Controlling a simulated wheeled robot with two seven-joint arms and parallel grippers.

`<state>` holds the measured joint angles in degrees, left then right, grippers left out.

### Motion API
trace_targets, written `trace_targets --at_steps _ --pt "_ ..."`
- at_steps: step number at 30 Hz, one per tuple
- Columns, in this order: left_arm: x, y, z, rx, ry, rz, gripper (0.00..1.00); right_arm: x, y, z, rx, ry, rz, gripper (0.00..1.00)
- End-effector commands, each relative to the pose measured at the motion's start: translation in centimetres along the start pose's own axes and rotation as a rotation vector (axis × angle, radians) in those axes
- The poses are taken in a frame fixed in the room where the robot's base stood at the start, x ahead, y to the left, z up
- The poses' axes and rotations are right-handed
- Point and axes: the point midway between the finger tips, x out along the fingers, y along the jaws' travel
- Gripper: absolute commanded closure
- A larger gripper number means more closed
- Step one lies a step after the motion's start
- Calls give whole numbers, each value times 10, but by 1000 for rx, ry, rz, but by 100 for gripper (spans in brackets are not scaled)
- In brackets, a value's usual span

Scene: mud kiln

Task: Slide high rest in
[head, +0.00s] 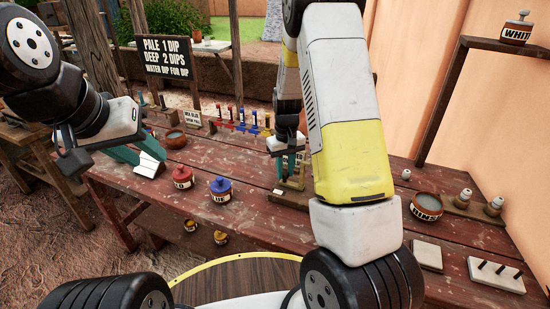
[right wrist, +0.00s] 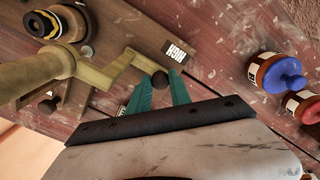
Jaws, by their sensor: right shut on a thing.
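My right gripper (head: 290,160) is over the middle of the table, low beside a small wooden stand (head: 292,184). The knob is at the end of a pale, angled wooden piece (right wrist: 105,72). A label reading HIGH (right wrist: 176,52) lies just beyond the knob on a wooden strip. I cannot tell how far the rest is slid in; the arm partly hides the stand in the head view. My left gripper (head: 137,152) is open and appears empty, above the table's left end.
A red-lidded jar (head: 182,177) and a blue-lidded jar (head: 220,189) stand left of the stand. A brown bowl (head: 175,139) is behind them. A glaze bowl (head: 426,206), small pots and a pegged board (head: 496,274) are at the right. A dip sign (head: 167,58) stands behind.

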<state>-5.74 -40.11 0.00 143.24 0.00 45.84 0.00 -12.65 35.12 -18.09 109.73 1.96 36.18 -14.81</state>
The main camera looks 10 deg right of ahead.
Motion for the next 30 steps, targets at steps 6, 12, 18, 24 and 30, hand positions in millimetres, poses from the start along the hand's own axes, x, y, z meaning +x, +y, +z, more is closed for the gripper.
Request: trace_targets --at_steps 6,12,18,24,30 --pt "0 0 0 0 0 0 64 -1 21 18 5 2 1 100" --pt "0 0 0 0 0 0 64 -1 30 28 2 3 2 100" --pt "0 0 0 0 0 0 64 -1 31 29 2 0 3 100" --pt "0 0 0 0 0 0 64 0 30 29 1 0 3 54" --pt "0 0 0 0 0 0 64 0 29 28 1 0 1 54"
